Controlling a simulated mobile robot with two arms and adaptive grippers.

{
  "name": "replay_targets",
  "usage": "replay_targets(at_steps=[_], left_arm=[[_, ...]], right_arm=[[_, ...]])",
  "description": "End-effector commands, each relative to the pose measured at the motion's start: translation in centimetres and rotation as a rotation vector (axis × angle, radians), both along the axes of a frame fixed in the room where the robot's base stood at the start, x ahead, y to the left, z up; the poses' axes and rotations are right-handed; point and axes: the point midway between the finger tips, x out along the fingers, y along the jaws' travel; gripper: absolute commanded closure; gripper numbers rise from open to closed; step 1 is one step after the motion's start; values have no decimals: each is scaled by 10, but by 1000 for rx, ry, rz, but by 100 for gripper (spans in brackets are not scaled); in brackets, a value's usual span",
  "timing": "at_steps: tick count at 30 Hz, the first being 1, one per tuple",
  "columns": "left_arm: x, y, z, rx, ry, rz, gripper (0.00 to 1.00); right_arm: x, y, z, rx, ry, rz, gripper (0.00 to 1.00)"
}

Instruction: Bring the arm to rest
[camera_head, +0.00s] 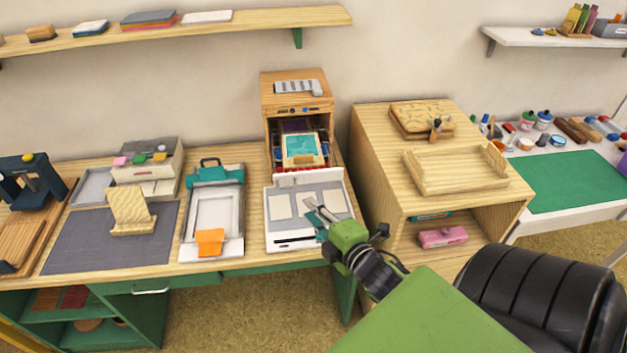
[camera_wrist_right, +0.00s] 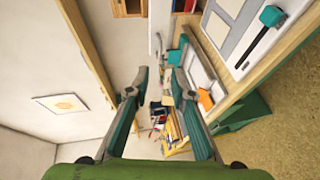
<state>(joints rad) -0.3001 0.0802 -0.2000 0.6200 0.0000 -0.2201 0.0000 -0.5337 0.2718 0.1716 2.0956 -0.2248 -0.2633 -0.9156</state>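My right arm, green and black, comes in from the lower right in the head view. Its gripper (camera_head: 318,211) hangs over the front of the white and grey machine (camera_head: 308,177) on the bench; I cannot tell whether it touches it. In the right wrist view the two fingers of the gripper (camera_wrist_right: 158,78) stand apart with a clear gap and nothing between them. My left arm and gripper are not in view.
A wooden cabinet (camera_head: 296,91) stands behind the machine. A teal-clamped board (camera_head: 214,215) lies to its left. A wooden unit carries an open tray (camera_head: 456,190) at right. A black padded chair (camera_head: 540,300) stands at lower right. Open floor (camera_head: 235,310) lies below the bench.

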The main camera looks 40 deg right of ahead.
Motion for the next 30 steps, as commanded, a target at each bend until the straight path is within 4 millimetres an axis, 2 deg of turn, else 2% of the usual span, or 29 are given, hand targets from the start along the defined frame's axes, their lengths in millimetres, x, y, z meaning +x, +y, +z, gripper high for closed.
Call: replay_targets(at_steps=[16,19,20,23,26,27,29,30], left_arm=[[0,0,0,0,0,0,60],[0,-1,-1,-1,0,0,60],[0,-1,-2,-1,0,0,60],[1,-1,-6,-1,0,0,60],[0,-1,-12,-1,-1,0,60],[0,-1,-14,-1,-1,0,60],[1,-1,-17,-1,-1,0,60],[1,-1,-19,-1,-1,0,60]], right_arm=[[-1,0,0,0,1,0,78],[-1,0,-11,18,15,-6,78],[-2,-1,-19,31,25,-10,78],[-6,-1,-65,105,87,-35,78],[-18,2,-135,223,180,-79,78],[-25,5,-165,277,222,-101,78],[-39,10,-209,355,285,-137,78],[-49,15,-238,404,326,-162,78]])
